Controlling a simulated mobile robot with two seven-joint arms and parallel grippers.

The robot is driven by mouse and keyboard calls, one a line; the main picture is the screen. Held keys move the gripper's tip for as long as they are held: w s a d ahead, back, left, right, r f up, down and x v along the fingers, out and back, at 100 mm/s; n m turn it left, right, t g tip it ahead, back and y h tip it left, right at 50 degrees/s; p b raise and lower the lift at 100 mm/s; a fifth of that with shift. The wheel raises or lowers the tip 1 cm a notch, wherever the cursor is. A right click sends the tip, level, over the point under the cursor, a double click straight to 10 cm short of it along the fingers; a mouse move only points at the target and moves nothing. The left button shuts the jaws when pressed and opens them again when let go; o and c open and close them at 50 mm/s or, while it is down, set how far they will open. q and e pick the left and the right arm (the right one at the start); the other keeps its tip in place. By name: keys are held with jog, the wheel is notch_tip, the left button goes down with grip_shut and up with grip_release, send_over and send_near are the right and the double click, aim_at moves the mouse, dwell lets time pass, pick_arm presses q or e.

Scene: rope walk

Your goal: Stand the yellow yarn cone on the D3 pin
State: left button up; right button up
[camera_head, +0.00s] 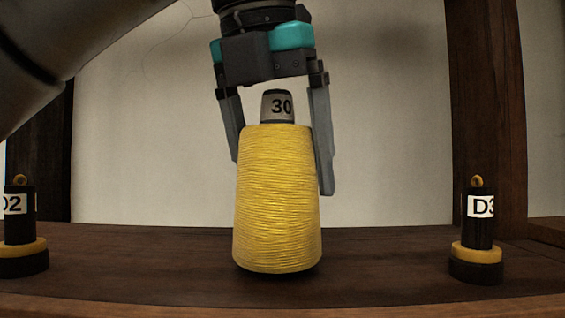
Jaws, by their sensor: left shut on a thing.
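The yellow yarn cone (277,200) is upright in the middle of the view, with a grey top marked 30 (277,106). My left gripper (279,165) comes down from above and is shut on the cone, one finger on each side of its upper part. The cone's base is close to the wooden shelf; I cannot tell whether it touches. The D3 pin (479,228) stands at the right, apart from the cone, a black post with a white label and a yellow ring above a dark base. My right gripper is not in view.
The D2 pin (20,228) stands at the left edge, partly cut off. The wooden shelf (150,265) is clear between the pins and the cone. A dark wooden post (488,110) rises behind the D3 pin. A pale wall (390,130) is behind.

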aim_at(270, 100)
pick_arm(q)
jog(key=shift+f+b, duration=0.3)
jog(key=shift+f, duration=0.1)
jog(key=o, duration=1.3)
jog(key=shift+c, duration=0.2)
jog(key=shift+r, duration=0.1)
jog(key=shift+p+v, duration=2.2)
jog(key=shift+v, duration=0.85)
jog(key=shift+p+v, duration=0.45)
jog(key=shift+v, duration=1.95)
